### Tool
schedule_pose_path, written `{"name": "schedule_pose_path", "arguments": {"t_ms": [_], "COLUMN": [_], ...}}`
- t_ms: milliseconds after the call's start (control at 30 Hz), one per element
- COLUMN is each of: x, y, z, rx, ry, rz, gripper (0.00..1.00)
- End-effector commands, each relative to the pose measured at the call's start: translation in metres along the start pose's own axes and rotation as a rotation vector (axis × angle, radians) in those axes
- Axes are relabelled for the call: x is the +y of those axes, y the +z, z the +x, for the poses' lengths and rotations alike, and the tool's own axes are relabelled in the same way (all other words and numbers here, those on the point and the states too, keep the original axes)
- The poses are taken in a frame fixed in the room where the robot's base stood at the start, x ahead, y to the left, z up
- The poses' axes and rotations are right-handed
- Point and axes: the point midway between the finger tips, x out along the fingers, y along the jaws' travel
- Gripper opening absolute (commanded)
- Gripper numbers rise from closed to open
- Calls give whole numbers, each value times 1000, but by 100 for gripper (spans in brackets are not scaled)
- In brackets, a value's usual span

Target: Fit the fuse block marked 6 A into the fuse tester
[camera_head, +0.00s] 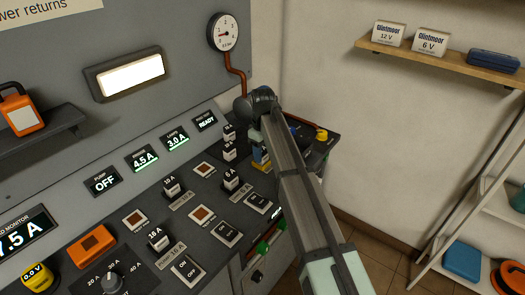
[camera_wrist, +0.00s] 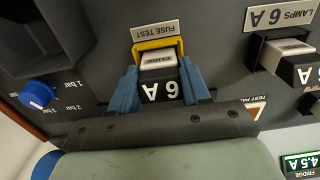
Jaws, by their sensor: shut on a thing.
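My gripper (camera_wrist: 164,88) has its blue fingers shut on the sides of a fuse block (camera_wrist: 160,90) with a black face marked 6 A and a pale top. The block is at the fuse tester (camera_wrist: 158,43), whose yellow frame shows just beyond and around its far end under a FUSE TEST label. I cannot tell how deep the block sits in the frame. In the head view my gripper (camera_head: 259,152) is at the panel's right end, largely hidden by my arm.
Another block marked 6 A (camera_wrist: 292,62) sits under the LAMPS 6 A label, to the right in the wrist view. A blue knob (camera_wrist: 38,95) is at left. Several fuse blocks and switches cover the panel (camera_head: 150,205). A display (camera_head: 206,121) reads READY.

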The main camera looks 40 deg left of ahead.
Motion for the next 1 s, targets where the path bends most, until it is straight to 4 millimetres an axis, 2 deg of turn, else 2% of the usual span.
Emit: {"name": "schedule_pose_path", "arguments": {"t_ms": [233,267,367,667,1000], "x": [0,0,0,0,0], "y": [0,0,0,0,0], "z": [4,4,4,2,-19], "rx": [0,0,0,0,0], "ry": [0,0,0,0,0], "rz": [0,0,0,0,0], "gripper": [14,47,57,57,57]}}
